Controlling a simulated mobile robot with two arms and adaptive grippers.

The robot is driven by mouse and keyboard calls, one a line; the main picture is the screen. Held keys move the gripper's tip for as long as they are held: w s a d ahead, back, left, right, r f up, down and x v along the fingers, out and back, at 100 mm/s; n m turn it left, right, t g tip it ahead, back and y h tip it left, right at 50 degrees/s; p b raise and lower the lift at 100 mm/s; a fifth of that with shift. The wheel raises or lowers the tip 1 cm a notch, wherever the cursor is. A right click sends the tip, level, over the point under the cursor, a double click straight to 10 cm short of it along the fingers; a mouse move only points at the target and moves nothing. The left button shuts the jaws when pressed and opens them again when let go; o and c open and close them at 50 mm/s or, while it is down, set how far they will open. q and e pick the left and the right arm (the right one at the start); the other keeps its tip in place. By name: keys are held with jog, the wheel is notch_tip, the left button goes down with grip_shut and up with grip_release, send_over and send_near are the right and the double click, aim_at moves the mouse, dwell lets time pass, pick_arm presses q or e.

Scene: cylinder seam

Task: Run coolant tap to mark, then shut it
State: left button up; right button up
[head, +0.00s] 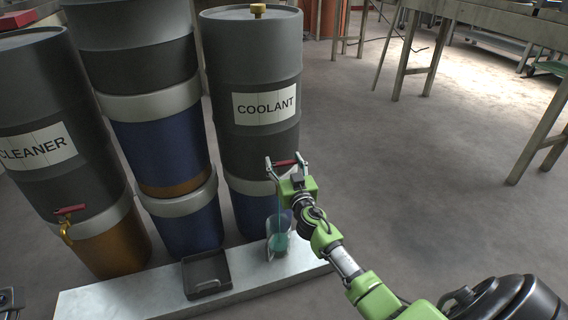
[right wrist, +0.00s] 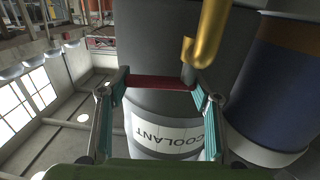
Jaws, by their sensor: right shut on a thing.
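The grey coolant drum (head: 252,62) stands upright with a white COOLANT label; it shows upside down in the right wrist view (right wrist: 170,40). Its tap has a red handle (head: 285,163), which spans between my right gripper's fingers in the right wrist view (right wrist: 160,83). My right gripper (head: 284,168) is shut on this handle. The brass spout (right wrist: 207,35) shows in the right wrist view. A clear jug (head: 271,246) stands below the tap with teal liquid in its lower part. A thin teal streak runs down into it. I cannot make out a mark. My left gripper is not seen.
A CLEANER drum (head: 58,105) with a red-handled brass tap stands at the left, stacked blue and grey drums (head: 160,135) between. A black tray (head: 206,274) sits on the pale ledge (head: 110,296), left of the jug. The floor at the right is clear; metal tables stand behind.

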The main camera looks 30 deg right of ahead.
jog(key=shift+s+h, duration=0.1)
jog(key=shift+h, duration=0.2)
jog(key=o, duration=1.6)
jog(key=shift+o, duration=0.2)
jog(key=v, duration=1.2)
jog(key=shift+r, duration=0.2)
